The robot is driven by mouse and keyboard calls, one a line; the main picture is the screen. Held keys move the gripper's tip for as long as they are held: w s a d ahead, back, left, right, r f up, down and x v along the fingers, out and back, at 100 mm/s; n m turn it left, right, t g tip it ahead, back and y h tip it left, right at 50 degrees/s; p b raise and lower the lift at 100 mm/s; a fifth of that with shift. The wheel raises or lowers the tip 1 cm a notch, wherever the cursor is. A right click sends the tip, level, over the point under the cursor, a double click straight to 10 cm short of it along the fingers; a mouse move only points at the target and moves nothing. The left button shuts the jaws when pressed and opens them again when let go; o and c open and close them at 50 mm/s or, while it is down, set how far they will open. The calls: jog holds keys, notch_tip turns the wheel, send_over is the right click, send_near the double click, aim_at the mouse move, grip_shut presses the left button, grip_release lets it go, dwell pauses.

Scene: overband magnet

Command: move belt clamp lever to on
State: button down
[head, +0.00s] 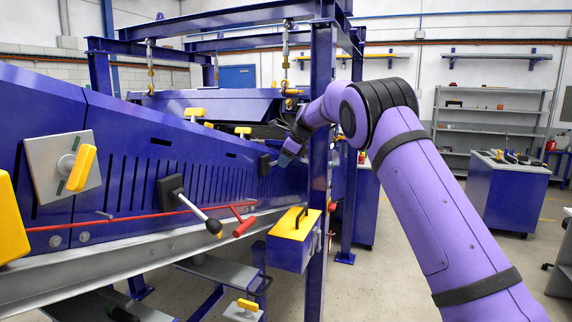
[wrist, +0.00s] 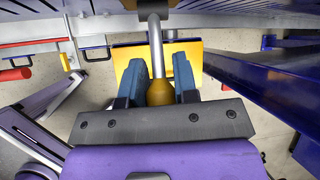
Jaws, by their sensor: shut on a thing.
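A lever (wrist: 155,50) with a bare metal rod and a yellow-orange knob (wrist: 160,92) shows in the wrist view. My gripper (wrist: 160,90) is shut on this knob, with one blue finger on each side. In the head view my gripper (head: 286,158) is at the blue conveyor side wall, beside a small dark mounting plate (head: 265,165). The knob is hidden or too small to make out there. No label tells me which lever is the belt clamp.
Another lever (head: 195,211) with a black knob sits to the left on the blue wall. A red T-handle (head: 240,220), a yellow-topped blue box (head: 292,228) and a yellow rotary handle (head: 81,168) are near. A blue post (head: 320,120) stands close to my arm.

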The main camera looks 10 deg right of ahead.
jog(key=shift+w+a+r+g+h, duration=0.1)
jog(key=shift+r+g+h, duration=0.25)
jog(key=shift+h, duration=0.15)
jog(key=shift+r, duration=0.1)
jog(key=c, duration=1)
grip_release()
jog(key=shift+o, duration=0.2)
jog(key=v, duration=1)
jog(key=shift+r, duration=0.3)
